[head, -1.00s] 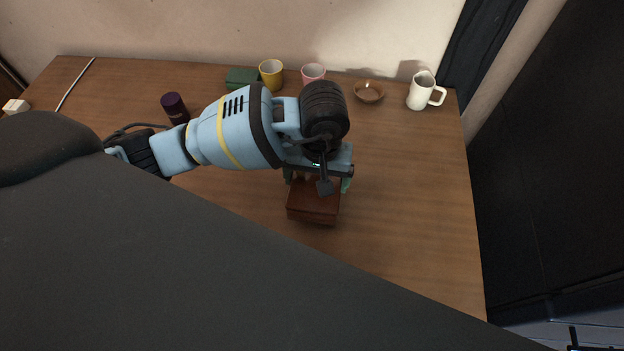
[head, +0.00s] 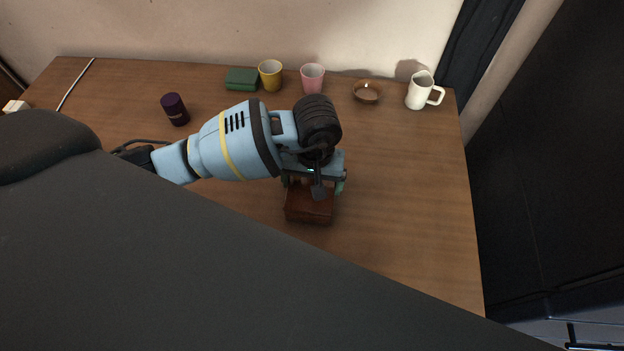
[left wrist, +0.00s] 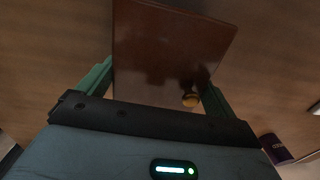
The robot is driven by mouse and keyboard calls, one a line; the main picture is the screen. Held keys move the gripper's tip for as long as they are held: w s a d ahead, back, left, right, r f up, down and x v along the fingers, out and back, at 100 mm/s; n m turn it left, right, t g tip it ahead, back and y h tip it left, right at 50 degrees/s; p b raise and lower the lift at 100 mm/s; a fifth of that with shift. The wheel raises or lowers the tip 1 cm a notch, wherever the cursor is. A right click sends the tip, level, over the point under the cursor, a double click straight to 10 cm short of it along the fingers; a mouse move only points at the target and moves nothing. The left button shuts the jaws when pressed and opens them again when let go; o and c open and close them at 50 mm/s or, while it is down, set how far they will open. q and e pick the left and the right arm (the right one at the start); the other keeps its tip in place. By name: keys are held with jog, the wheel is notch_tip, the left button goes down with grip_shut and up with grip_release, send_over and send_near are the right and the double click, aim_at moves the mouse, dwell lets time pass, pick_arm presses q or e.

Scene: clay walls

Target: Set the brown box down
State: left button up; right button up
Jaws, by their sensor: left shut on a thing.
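The brown box (head: 309,207) is a small reddish-brown block at the middle of the table in the head view. My left gripper (head: 314,188) is over its far part and shut on it. In the left wrist view the brown box (left wrist: 170,55) sits between the two green fingers of the left gripper (left wrist: 158,88). The box looks low, close to the wooden table (head: 400,210); I cannot tell whether its underside touches the tabletop. My right gripper is not in view.
Along the back stand a green box (head: 242,79), a yellow cup (head: 270,76), a pink cup (head: 312,78), a brown bowl (head: 367,92) and a white mug (head: 420,92). A dark purple can (head: 175,109) stands at left. The table's right part is clear.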

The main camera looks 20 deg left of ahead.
pick_arm(q)
jog(key=shift+f, duration=0.1)
jog(key=o, duration=1.1)
jog(key=r, duration=1.2)
jog(key=shift+d+r, duration=0.1)
jog(key=shift+d, duration=0.2)
